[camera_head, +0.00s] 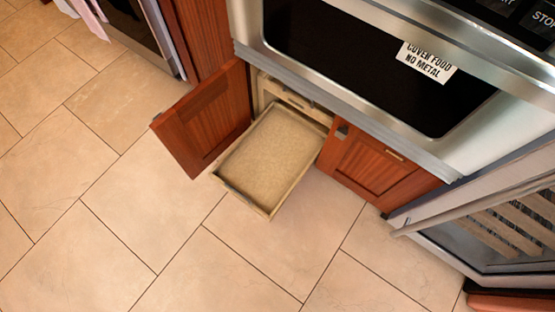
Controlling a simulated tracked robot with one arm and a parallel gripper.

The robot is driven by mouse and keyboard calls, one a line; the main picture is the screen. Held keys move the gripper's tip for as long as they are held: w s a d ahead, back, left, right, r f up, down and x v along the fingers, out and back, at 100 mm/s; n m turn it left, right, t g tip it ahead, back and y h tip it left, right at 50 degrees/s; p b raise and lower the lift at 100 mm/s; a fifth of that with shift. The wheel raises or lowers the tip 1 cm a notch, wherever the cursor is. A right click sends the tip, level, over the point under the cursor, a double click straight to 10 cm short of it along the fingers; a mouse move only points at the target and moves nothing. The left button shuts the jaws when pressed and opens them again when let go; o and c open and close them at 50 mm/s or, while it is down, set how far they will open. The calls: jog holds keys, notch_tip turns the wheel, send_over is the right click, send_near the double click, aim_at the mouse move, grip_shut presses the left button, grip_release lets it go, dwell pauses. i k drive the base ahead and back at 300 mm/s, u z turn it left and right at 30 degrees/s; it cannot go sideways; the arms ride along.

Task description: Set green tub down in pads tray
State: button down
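A shallow pull-out tray (265,147) with a pale wooden rim and a speckled beige bottom sticks out of the low cabinet under the microwave. It looks empty. I see no label on it, so I cannot tell whether it is the pads tray. No green tub shows in this view. My gripper is not in view either, so I cannot see whether it holds anything.
A red-brown cabinet door (208,122) stands open left of the tray. Another wooden front (372,168) is to its right. The microwave (350,55) overhangs above. A glass-fronted cooler (490,225) stands at right. The tiled floor (180,235) in front is clear.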

aim_at(262, 168)
jog(key=z, duration=0.05)
jog(key=i, duration=1)
jog(key=u, duration=0.05)
